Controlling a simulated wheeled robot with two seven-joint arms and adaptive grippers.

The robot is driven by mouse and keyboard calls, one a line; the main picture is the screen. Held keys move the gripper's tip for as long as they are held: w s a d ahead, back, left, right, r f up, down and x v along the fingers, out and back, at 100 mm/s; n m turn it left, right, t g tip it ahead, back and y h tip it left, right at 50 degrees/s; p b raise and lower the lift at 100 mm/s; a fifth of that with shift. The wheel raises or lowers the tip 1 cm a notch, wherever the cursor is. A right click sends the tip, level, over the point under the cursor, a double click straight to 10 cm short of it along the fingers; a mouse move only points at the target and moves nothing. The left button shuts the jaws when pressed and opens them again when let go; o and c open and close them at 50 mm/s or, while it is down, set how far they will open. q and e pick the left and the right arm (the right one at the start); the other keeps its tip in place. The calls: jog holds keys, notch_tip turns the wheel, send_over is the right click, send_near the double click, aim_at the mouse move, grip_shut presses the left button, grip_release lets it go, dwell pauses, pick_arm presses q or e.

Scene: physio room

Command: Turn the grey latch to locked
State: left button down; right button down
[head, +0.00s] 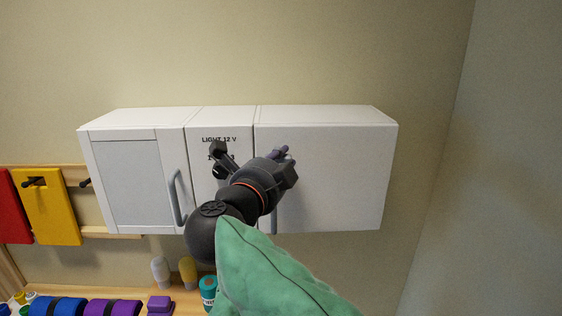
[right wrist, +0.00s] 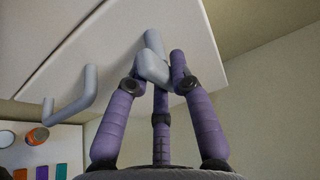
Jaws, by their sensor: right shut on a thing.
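The grey latch (right wrist: 153,62) shows in the right wrist view as a bent grey lever standing out from the white cabinet front. My right gripper (right wrist: 160,72) has its purple fingers closed around it, with the fingertips touching the lever. In the head view my right gripper (head: 281,153) is in front of the upper left part of the cabinet's right door (head: 335,165). There the gripper and wrist hide the latch, so its angle against any locked mark cannot be read. My left gripper is not in view.
The white wall cabinet has a left door (head: 130,175) with a grey handle (head: 174,197) and a narrow middle panel marked "LIGHT 12 V" (head: 219,139). Another grey handle (right wrist: 75,104) shows beside the latch. Bottles (head: 160,271) stand below. The wall right of the cabinet is clear.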

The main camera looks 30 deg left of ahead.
jog(key=c, duration=1.1)
grip_release()
jog(key=s+d, duration=0.2)
jog(key=s, duration=1)
jog(key=shift+w, duration=0.1)
